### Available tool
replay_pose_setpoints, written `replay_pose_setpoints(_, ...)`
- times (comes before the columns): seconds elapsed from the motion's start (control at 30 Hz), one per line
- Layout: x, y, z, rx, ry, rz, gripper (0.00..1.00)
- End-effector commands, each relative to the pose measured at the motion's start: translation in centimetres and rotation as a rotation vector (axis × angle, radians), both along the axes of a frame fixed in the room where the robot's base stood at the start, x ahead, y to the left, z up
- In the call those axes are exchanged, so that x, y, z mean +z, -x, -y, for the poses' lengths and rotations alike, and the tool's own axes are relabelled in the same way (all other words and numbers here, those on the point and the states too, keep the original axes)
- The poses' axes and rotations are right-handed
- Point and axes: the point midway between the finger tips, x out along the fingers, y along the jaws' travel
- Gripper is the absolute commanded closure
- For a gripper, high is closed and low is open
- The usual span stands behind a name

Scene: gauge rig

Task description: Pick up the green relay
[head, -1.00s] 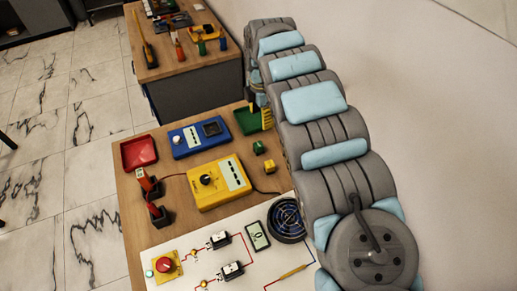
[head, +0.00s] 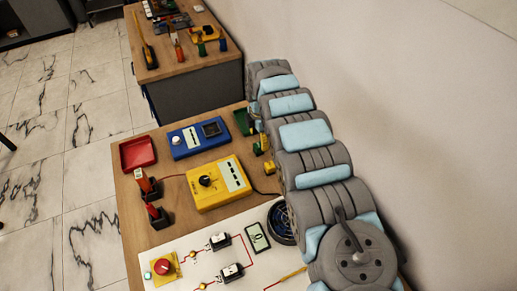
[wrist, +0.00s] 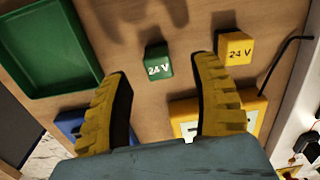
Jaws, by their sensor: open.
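The green relay, a small green cube marked "24 V" (wrist: 158,64), stands on the wooden bench top in the wrist view. In the head view the green relay (head: 257,149) is partly covered by a finger. My gripper (wrist: 162,70) is open and empty, its two yellow ribbed fingers pointing toward the relay. The relay shows between the fingertips, a little beyond them, and the fingers look apart from it. In the head view my gripper (head: 262,140) is right beside the relay, mostly hidden by my arm.
A yellow "24 V" relay (wrist: 235,48) stands to the right of the green one. A green tray (wrist: 88,75) lies to the left. The yellow meter (head: 215,184), blue device (head: 197,138) and red tray (head: 138,153) are on the bench. A black cable runs near the yellow relay.

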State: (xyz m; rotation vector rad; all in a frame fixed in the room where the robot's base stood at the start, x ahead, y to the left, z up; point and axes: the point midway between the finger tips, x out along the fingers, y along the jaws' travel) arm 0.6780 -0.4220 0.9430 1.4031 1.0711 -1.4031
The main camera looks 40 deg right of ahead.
Motion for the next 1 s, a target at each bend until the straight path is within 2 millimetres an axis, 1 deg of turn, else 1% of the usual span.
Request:
replay_pose_setpoints(0.3, -2.9, -0.6, -0.5, 0.002, 0.000, 0.002, 0.37)
replay_pose_setpoints(0.43, -4.4, -0.4, -0.5, 0.000, -0.001, -0.001, 0.37)
replay_pose_setpoints(0.53, -4.9, -0.4, -0.4, 0.000, -0.001, 0.000, 0.37)
replay_pose_setpoints(0.77, -4.8, -0.4, -0.4, 0.000, 0.000, 0.001, 0.37)
replay_pose_setpoints(0.8, -4.8, -0.4, -0.4, 0.000, 0.000, 0.001, 0.43)
replay_pose_setpoints(0.87, -4.8, -0.4, -0.4, 0.000, 0.000, 0.001, 0.60)
replay_pose_setpoints(0.9, -4.8, -0.4, -0.4, 0.000, 0.000, 0.001, 0.72)
replay_pose_setpoints(0.97, -4.8, -0.4, -0.4, 0.000, 0.000, 0.001, 0.89)
replay_pose_setpoints(1.0, -4.8, -0.4, -0.4, 0.000, 0.000, 0.000, 1.00)
